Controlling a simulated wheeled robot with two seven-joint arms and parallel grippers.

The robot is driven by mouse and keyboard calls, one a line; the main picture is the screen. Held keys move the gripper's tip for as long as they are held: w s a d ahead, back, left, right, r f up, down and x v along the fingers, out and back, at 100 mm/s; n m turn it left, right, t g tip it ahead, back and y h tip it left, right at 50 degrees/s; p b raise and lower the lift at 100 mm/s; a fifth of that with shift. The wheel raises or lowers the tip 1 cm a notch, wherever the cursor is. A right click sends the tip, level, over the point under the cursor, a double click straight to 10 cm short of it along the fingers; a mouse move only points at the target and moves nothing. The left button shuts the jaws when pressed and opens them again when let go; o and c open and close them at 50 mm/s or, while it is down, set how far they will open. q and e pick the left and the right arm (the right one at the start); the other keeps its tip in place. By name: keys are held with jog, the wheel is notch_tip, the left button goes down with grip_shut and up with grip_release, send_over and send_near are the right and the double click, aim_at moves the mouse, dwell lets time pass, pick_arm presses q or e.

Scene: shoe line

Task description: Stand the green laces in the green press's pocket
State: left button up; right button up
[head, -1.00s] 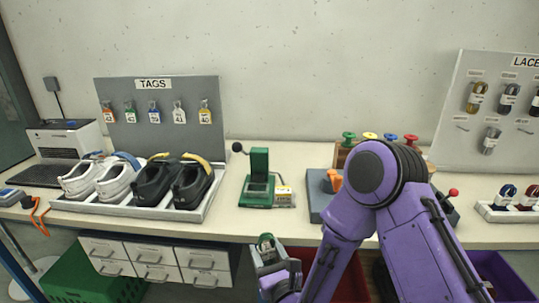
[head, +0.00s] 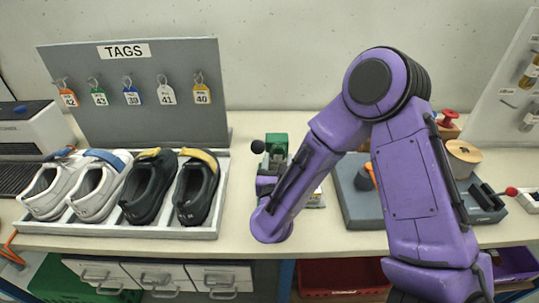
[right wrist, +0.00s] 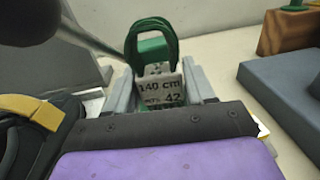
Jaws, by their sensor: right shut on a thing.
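My right gripper (right wrist: 158,88) is shut on the green laces (right wrist: 150,28), whose looped top stands above the fingers in the right wrist view. A grey band on the laces reads "140 cm" and "42". The green press (head: 277,142) is on the table in the head view, with its upper part showing. My right forearm and wrist hide its lower part, its pocket and the gripper there. The press's black lever knob (right wrist: 28,18) is close at the upper left in the wrist view. I cannot tell whether the laces touch the pocket. My left gripper is not in view.
A shoe tray (head: 185,233) with white and black shoes stands left of the press, close to my right gripper. A grey-blue fixture (head: 350,207) stands to the right. The tag board (head: 130,120) is behind the tray. Some table front is clear.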

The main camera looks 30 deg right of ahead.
jog(key=f+b, duration=0.3)
jog(key=f, duration=0.1)
jog(key=shift+w, duration=0.2)
jog(key=shift+s+f+b, duration=0.35)
jog(key=shift+s+b, duration=0.15)
jog(key=shift+b, duration=0.15)
jog(key=c, duration=0.3)
jog(key=shift+f, duration=0.15)
jog(key=shift+c, duration=0.7)
jog(key=shift+w+f, duration=0.15)
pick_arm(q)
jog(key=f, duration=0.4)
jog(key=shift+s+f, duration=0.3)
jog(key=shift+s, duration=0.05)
